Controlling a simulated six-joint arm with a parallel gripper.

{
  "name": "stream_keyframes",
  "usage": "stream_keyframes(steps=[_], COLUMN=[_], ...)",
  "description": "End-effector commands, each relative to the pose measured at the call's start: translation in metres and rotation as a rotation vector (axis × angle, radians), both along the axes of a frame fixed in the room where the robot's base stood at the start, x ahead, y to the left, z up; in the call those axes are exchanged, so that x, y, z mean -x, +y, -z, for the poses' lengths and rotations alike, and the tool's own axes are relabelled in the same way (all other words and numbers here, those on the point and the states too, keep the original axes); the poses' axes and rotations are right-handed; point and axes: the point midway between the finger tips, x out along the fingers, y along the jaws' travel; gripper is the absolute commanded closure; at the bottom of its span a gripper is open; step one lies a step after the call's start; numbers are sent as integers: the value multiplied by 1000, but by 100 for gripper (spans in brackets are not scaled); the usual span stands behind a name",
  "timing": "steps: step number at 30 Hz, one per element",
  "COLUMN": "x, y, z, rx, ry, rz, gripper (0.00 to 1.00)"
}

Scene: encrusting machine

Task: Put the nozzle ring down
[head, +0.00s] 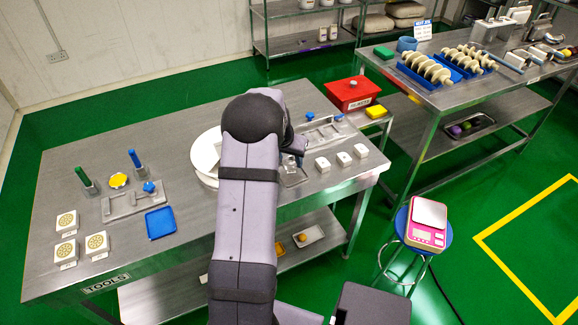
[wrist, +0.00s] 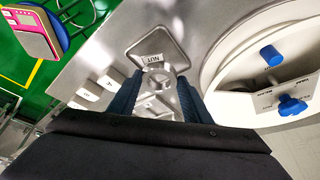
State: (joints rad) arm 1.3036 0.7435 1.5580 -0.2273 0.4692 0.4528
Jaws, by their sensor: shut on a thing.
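My gripper (wrist: 158,82) has its two dark blue fingers closed on a small grey metal piece, which I take to be the nozzle ring (wrist: 160,84). It shows between the fingers in the wrist view. A shallow metal tray labelled NUT (wrist: 158,42) lies just beyond the fingertips. I cannot tell whether the ring touches the surface below. In the head view my arm hides most of the gripper and the ring, and part of the NUT tray (head: 291,179) shows beside the arm.
Several white labelled blocks (head: 322,164) stand right of the gripper. A large round white part (head: 205,150) lies left of it, partly behind my arm. Metal fixtures with blue knobs (head: 310,116) are behind. A blue tray (head: 160,222) and tools stand farther left.

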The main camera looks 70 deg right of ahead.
Motion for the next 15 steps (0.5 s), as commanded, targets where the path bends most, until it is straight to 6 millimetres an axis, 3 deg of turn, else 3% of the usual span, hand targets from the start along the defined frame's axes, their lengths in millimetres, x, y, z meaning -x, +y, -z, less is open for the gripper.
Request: stream_keyframes(steps=[8,15], x=[0,0], y=[1,0], z=[30,34], rx=[-3,0], ry=[0,0], rz=[-1,0], gripper=[81,81])
